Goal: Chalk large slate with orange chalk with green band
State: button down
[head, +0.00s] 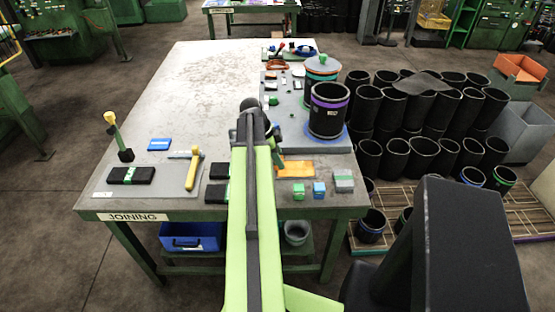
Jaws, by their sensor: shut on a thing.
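My gripper (254,112) is at the far end of my green arm, over the middle of the table. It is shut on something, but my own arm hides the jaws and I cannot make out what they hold. I cannot pick out an orange chalk with a green band. No thing is clearly a large slate. Dark flat blocks with green marks lie at the left (131,175) and beside my arm (216,171); I cannot tell what they are.
The grey table (190,85) is bare at its back left. A yellow-headed hammer (193,170), a blue block (159,145) and an orange plate (297,168) lie near the front. A black sleeve with a purple band (328,110) stands at the right. Many black sleeves (420,110) crowd the floor beyond.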

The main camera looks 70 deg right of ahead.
jog(key=shift+s+d, duration=0.6)
jog(key=shift+s, duration=0.95)
jog(key=shift+s+d, duration=0.6)
jog(key=shift+s, duration=0.95)
jog(key=shift+s+d, duration=0.6)
jog(key=shift+s, duration=0.95)
jog(key=shift+s, duration=0.1)
jog(key=shift+s+d+f, duration=0.1)
jog(key=shift+s+d, duration=0.2)
jog(key=shift+s, duration=0.5)
jog(key=shift+s+d, duration=0.3)
jog(key=shift+s, duration=0.45)
notch_tip(320, 180, up, 6)
jog(key=p, duration=0.6)
notch_tip(320, 180, up, 3)
jog(key=p, duration=0.3)
